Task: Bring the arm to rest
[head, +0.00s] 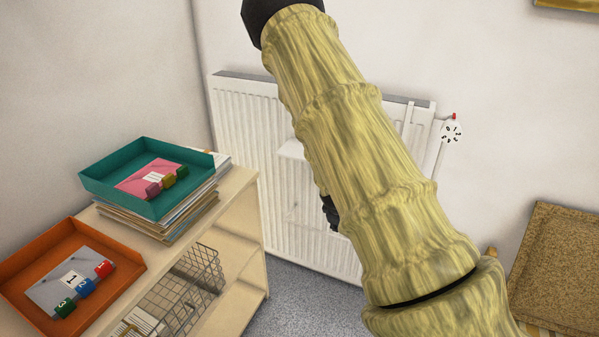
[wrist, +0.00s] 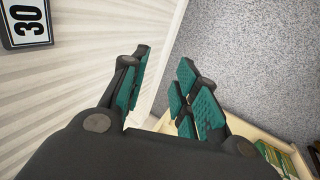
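My arm (head: 365,150), in a streaked yellow-green covering, crosses the head view from the top middle to the lower right. It is raised in front of the radiator and wall. In the wrist view my gripper (wrist: 164,72) has teal finger pads standing apart, with nothing between them. Grey floor shows beyond the gap. In the head view the gripper is mostly hidden behind the arm; only a small dark part shows at the arm's left edge.
A white radiator (head: 240,120) is on the wall behind the arm. A pale shelf unit (head: 240,200) at left bears a teal tray (head: 110,181), an orange tray (head: 20,268) and a wire basket (head: 190,290). A brown textured board (head: 560,265) is at right. Grey floor (head: 310,300) lies between.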

